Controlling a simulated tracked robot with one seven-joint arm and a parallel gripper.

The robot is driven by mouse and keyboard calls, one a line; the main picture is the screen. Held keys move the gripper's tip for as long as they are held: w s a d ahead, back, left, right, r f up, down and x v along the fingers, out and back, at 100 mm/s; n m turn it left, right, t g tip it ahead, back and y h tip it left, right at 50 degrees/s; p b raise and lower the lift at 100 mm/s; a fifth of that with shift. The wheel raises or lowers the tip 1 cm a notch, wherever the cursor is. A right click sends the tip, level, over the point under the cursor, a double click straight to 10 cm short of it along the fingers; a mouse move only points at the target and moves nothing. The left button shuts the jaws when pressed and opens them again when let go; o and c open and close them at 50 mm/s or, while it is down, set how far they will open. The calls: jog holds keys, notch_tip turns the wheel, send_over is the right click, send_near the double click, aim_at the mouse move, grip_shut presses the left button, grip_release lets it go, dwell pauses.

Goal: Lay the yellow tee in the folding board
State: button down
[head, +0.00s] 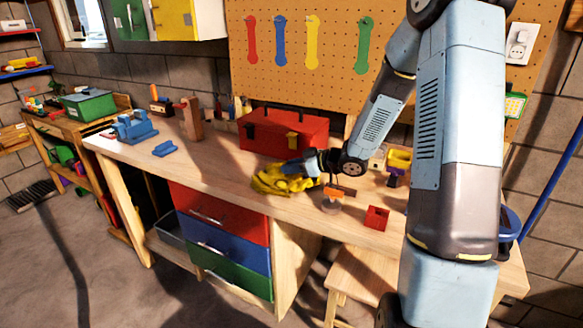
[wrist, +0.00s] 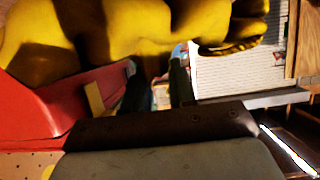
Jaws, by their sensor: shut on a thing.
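The yellow tee (head: 280,182) is a crumpled bundle at the front of the wooden workbench, left of centre in the head view. My gripper (head: 293,168) reaches it from the right and is shut on it. In the wrist view the yellow tee (wrist: 130,35) hangs in folds across the top, at the dark fingers (wrist: 158,88). Whether the tee's underside touches the bench is hard to tell. I cannot make out a folding board in either view.
A red toolbox (head: 283,131) stands just behind the tee. A red cube-like box (head: 377,217) and a small orange-topped item (head: 334,194) are to the right. Blue parts (head: 135,127) lie at the bench's left end. The bench top (head: 210,165) left of the tee is clear.

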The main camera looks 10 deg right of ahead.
jog(key=c, duration=0.9)
grip_release()
